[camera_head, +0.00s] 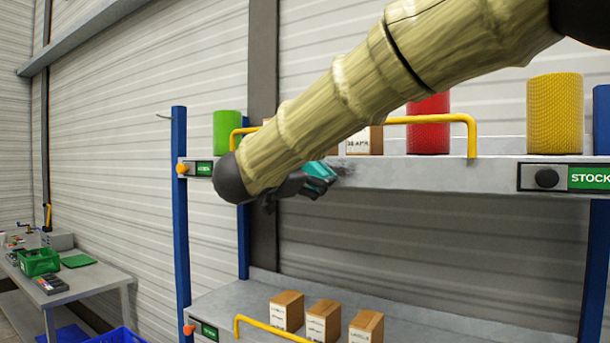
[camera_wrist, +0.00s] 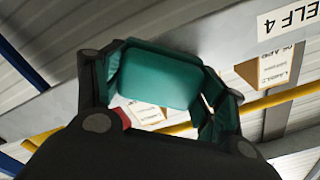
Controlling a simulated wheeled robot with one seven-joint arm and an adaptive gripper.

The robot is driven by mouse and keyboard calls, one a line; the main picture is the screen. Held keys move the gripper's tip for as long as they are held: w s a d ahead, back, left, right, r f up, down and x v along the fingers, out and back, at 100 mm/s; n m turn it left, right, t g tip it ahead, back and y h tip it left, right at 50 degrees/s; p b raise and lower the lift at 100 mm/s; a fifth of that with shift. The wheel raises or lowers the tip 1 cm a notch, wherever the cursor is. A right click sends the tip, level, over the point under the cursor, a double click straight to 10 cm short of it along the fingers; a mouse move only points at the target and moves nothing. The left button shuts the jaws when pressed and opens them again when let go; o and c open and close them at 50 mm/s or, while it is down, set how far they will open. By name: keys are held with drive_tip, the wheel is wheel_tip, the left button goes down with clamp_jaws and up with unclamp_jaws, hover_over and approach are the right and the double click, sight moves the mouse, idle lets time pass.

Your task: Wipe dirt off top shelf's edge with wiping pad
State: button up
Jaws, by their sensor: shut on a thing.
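My gripper (camera_head: 313,182) is shut on a teal wiping pad (camera_head: 321,171), just in front of the top shelf's edge (camera_head: 430,176). A dark dirt smudge (camera_head: 345,169) shows on that edge, just right of the pad. I cannot tell whether the pad touches the edge. In the wrist view the pad (camera_wrist: 160,76) sits between the dark fingers, with the shelf edge behind it. My arm hides part of the shelf left of the smudge.
Blue posts (camera_head: 181,230) flank the shelves. Small boxes (camera_head: 323,322) stand on the lower shelf.

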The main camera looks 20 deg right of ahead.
sight(329, 171)
drive_tip(key=shift+s+d+p, duration=0.45)
drive_tip(key=shift+s+d, duration=0.4)
drive_tip(key=shift+s, duration=0.2)
drive_tip(key=shift+s+d+r+p, duration=0.15)
drive_tip(key=shift+s+d+p, duration=0.2)
drive_tip(key=shift+p, duration=0.4)
drive_tip(key=shift+s+d+p, duration=0.8)
drive_tip(key=shift+s+p, duration=0.2)
drive_tip(key=shift+p, duration=0.15)
drive_tip(key=s+d+p, duration=0.1)
drive_tip(key=s+p, duration=0.1)
drive_tip(key=shift+d+p, duration=0.15)
drive_tip(key=shift+p, duration=0.2)
drive_tip(key=shift+s+d+p, duration=0.3)
drive_tip(key=shift+s+p, duration=0.1)
drive_tip(key=shift+p, duration=0.1)
drive_tip(key=shift+d, duration=0.15)
drive_tip(key=shift+w, duration=0.1)
drive_tip(key=shift+w+a+f, duration=0.2)
drive_tip(key=shift+w+a, duration=1.05)
drive_tip(key=shift+w, duration=0.15)
